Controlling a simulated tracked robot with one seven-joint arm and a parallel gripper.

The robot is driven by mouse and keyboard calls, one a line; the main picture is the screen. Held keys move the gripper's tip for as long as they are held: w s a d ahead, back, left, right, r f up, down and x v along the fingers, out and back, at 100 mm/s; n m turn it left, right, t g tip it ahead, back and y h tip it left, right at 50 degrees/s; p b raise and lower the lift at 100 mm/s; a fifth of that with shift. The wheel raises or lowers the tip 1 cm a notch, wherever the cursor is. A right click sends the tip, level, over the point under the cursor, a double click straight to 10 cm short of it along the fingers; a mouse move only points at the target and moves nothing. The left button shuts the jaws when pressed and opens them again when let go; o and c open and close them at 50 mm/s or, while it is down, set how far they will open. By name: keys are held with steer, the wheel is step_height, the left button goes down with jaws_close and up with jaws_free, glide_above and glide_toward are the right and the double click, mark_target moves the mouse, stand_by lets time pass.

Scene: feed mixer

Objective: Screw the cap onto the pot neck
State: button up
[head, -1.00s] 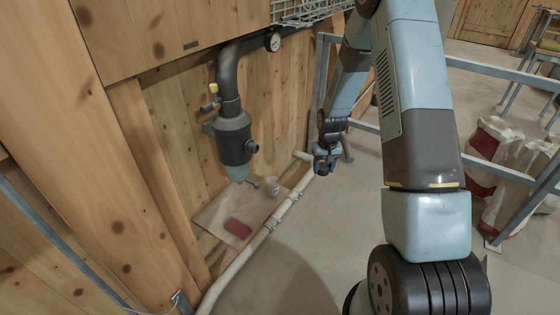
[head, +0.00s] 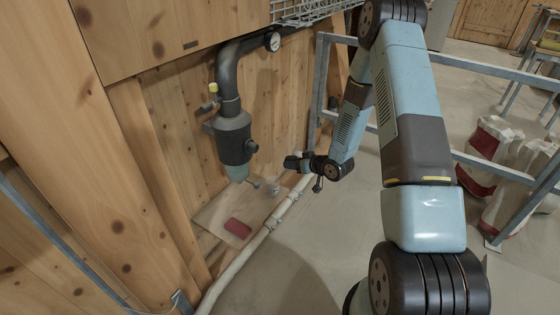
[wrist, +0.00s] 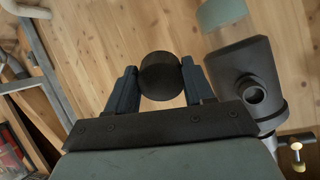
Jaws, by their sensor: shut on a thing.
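The dark grey pot (head: 232,138) is fixed on a pipe against the wooden wall, with a short round neck (head: 251,146) on its right side. In the wrist view the pot (wrist: 230,62) is at the right, and its neck (wrist: 253,92) shows an open, uncapped end. My gripper (wrist: 159,78) is shut on the black round cap (wrist: 160,72), held between its two fingers. The cap is apart from the neck, to its left in the wrist view. In the head view my gripper (head: 290,162) is right of the neck and slightly lower, with a gap between; the cap is hard to make out there.
A pale green bowl (head: 238,173) forms the pot's bottom. Below is a board (head: 208,217) with a red object (head: 237,228), beside a white pipe (head: 245,254). A valve with a yellow knob (head: 213,88) sits above the pot. A metal rail (head: 487,168) and sacks (head: 490,143) are right.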

steer(key=s+a+r+n+t+y, duration=0.1)
steer(key=s+a+r+n+y, duration=0.1)
steer(key=s+a+r+y, duration=0.4)
steer(key=shift+s+a+r+t, duration=0.15)
steer(key=shift+s+r+t, duration=0.15)
steer(key=shift+r, duration=0.55)
steer(key=shift+x, duration=2.8)
steer(key=shift+x, duration=1.55)
steer(key=o, duration=1.1)
glide_toward(257, 150)
steer(key=v, duration=0.5)
steer(key=shift+s+a, duration=0.1)
steer(key=shift+s, duration=0.05)
